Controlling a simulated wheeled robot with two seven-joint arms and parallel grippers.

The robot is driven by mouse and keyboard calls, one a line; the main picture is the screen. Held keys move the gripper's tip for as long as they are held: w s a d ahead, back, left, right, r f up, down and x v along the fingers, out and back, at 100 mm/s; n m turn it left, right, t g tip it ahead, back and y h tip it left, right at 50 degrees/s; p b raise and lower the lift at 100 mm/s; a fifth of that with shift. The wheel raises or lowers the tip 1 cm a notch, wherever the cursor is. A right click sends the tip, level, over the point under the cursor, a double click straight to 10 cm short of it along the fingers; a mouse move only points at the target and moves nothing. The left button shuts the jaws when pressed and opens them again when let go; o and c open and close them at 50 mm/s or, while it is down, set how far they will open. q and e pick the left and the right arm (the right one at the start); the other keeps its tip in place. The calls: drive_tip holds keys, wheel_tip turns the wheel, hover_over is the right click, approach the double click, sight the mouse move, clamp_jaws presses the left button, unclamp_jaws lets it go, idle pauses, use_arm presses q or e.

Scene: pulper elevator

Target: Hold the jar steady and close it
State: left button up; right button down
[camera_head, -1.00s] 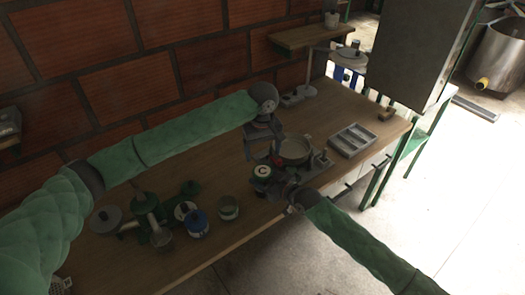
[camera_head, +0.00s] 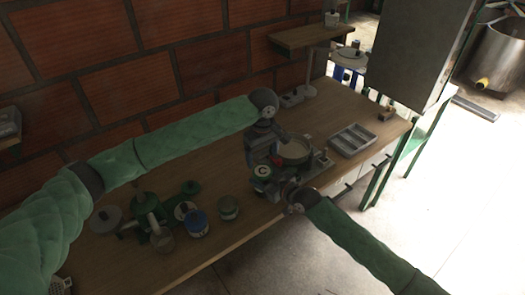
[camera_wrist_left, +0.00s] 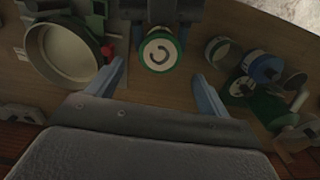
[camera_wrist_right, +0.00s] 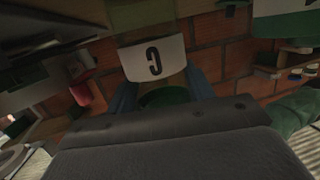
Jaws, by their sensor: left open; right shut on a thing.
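The jar (camera_head: 262,172), marked with a C, stands near the table's front edge. In the left wrist view its round top (camera_wrist_left: 158,50) shows a white face with a C and a green rim. In the right wrist view its white C label (camera_wrist_right: 154,60) shows above a green band between the fingers. My right gripper (camera_head: 284,188) is shut on the jar from the front side. My left gripper (camera_wrist_left: 157,80) is open and empty, its fingers spread to either side of the view of the jar top, apart from it. I cannot tell whether the lid is seated.
A round pan (camera_head: 294,150) stands right beside the jar, with a red part (camera_wrist_left: 108,48) at its rim. A grey compartment tray (camera_head: 352,140) lies further right. A blue jar (camera_head: 197,226), a greenish jar (camera_head: 228,208) and a green hand-cranked device (camera_head: 152,228) stand left.

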sight(263, 171)
use_arm(q)
drive_tip(key=shift+f, duration=3.2)
drive_tip(key=c, duration=1)
drive_tip(key=m, duration=0.4)
drive_tip(key=shift+m, duration=0.4)
drive_tip(key=m, duration=0.5)
drive_tip(key=o, duration=1.1)
drive_tip(key=shift+c, duration=0.2)
drive_tip(key=shift+r, duration=0.1)
